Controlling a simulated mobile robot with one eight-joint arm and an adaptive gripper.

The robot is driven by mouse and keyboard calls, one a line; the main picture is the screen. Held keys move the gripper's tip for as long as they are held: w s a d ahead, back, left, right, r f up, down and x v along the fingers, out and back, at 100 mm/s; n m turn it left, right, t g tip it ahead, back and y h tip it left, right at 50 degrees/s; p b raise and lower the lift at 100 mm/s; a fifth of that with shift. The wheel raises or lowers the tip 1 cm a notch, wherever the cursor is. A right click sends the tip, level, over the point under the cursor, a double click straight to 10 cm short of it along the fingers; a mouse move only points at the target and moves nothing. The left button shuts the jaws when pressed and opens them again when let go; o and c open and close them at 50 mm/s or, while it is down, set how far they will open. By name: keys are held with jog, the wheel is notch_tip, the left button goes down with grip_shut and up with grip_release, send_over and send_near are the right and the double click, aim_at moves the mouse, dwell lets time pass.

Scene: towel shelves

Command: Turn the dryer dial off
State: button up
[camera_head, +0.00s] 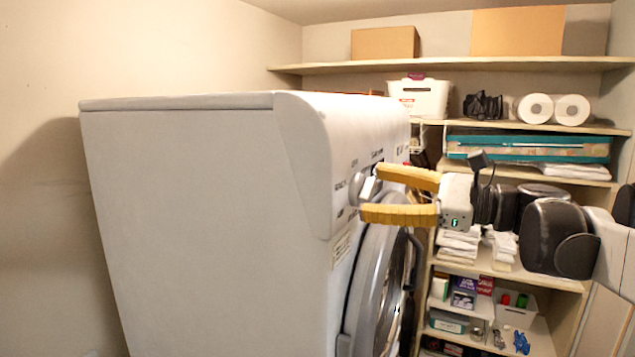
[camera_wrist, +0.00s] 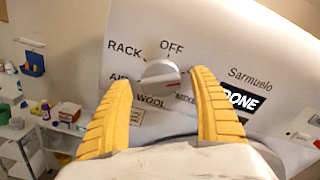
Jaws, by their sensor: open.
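The white dryer (camera_head: 195,200) stands left of centre in the head view, with its control panel facing right. Its dial (camera_head: 368,188) is a light round knob, also in the wrist view (camera_wrist: 160,74). A red mark on the dial points right and slightly down, while OFF is printed above it. RACK, AIR and WOOL are printed to the left and below; another label at right is partly hidden. My gripper (camera_head: 371,192) is open, its yellow fingers on either side of the dial. I cannot tell whether they touch it.
The round dryer door (camera_head: 378,285) is just below the dial. Shelves (camera_head: 480,65) with boxes, paper rolls, towels and small containers stand behind my arm at right. A bare wall (camera_head: 50,220) is left of the dryer.

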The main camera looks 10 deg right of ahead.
jog(key=shift+x, duration=0.8)
jog(key=shift+d, duration=0.1)
jog(key=c, duration=1.2)
jog(key=shift+o, duration=0.2)
jog(key=shift+n, duration=0.3)
jog(key=n+b, duration=0.1)
jog(key=n, duration=0.4)
jog(key=shift+f, duration=0.1)
jog(key=n+b, duration=0.1)
jog(key=n, duration=0.5)
jog(key=shift+s+b, duration=0.1)
jog(key=shift+b, duration=0.25)
